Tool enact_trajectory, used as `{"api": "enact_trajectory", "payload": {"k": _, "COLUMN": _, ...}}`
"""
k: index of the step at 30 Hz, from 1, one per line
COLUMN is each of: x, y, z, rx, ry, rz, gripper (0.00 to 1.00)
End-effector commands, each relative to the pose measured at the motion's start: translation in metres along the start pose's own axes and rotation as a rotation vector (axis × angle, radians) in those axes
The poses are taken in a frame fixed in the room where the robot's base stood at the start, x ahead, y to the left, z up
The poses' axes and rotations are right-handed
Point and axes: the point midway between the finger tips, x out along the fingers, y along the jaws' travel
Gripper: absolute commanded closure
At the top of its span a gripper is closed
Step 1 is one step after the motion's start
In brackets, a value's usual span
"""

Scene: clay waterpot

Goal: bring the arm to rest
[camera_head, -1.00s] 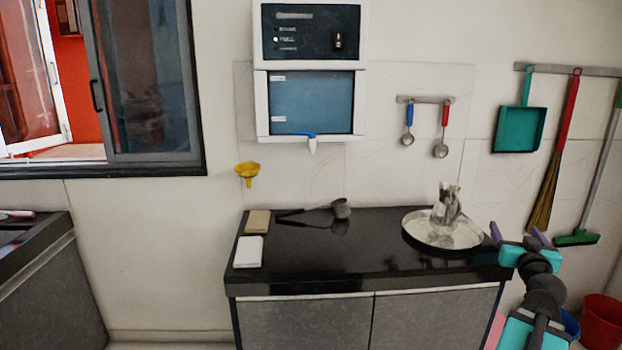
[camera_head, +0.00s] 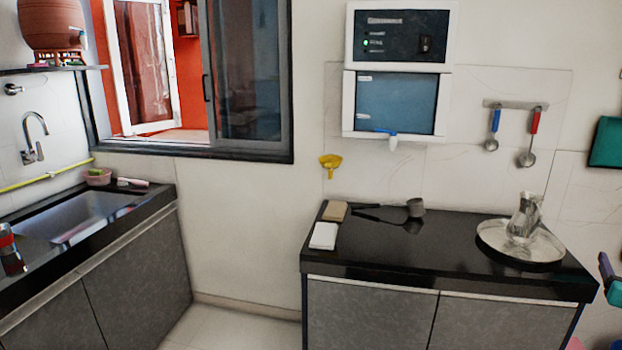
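My gripper (camera_head: 607,268) shows only in part at the right edge of the head view. One purple finger and a bit of teal body are visible beside the right end of the black counter. The other finger is out of the picture, so its opening cannot be seen. Nothing is seen held in the visible part.
A black counter (camera_head: 450,250) bears a steel tray (camera_head: 490,238) with a steel jug (camera_head: 524,215), a ladle (camera_head: 415,207) and a white box (camera_head: 324,236). A sink (camera_head: 85,215) and a clay waterpot (camera_head: 52,25) on a shelf are at left. Floor (camera_head: 230,328) between is clear.

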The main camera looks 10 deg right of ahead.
Motion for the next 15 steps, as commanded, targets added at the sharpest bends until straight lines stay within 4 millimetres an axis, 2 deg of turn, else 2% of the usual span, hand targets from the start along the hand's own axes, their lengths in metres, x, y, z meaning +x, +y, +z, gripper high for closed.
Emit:
{"api": "enact_trajectory", "payload": {"k": 10, "x": 0.012, "y": -0.041, "z": 0.034, "rx": 0.018, "ry": -0.071, "rz": -0.072, "gripper": 0.24}}
{"api": "enact_trajectory", "payload": {"k": 15, "x": 0.018, "y": -0.072, "z": 0.060, "rx": 0.031, "ry": -0.126, "rz": -0.124, "gripper": 0.24}}
